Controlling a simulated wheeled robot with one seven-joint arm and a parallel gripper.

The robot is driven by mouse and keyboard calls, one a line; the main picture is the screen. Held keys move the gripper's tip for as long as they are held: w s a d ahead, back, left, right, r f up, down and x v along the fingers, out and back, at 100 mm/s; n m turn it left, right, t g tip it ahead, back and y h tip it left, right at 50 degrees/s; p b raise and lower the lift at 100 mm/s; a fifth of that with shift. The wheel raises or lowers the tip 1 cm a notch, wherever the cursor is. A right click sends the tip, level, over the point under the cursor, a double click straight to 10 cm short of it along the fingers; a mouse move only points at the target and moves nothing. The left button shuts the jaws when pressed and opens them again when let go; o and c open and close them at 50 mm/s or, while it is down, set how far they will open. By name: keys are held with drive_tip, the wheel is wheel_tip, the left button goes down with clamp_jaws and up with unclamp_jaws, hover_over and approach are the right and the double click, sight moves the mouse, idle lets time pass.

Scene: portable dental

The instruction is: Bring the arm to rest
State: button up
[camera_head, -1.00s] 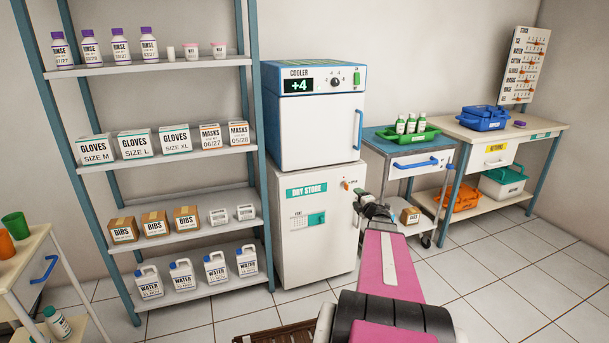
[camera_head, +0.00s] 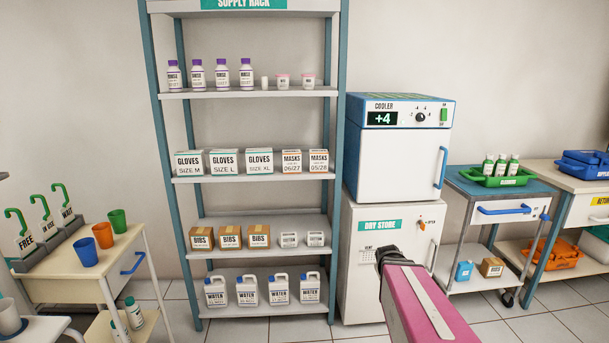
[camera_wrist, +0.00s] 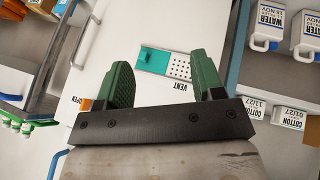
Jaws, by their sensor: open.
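My gripper shows in the wrist view (camera_wrist: 165,85) with its two green pads well apart and nothing between them. Behind the pads in that view is the white door of the dry store (camera_wrist: 150,30) with its vent and teal slider. In the head view my pink arm reaches up from the bottom edge, in front of the dry store (camera_head: 365,285). The gripper end there is small, dark and partly hidden by the arm. I cannot tell whether it touches the door.
The cooler (camera_head: 400,165) stands on the dry store. The supply rack (camera_head: 262,95) with bottles, boxes and jugs stands to the left. A blue-topped cart (camera_head: 467,184) is to the right. A cream cart (camera_head: 65,285) with cups is at the far left.

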drive_tip(key=s+a+m+g+y, duration=0.2)
drive_tip(key=s+a+g, duration=0.4)
drive_tip(key=s+a, duration=0.5)
drive_tip(key=shift+s+a+f+y, duration=0.35)
drive_tip(key=shift+a+y, duration=0.25)
drive_tip(key=shift+a, duration=0.5)
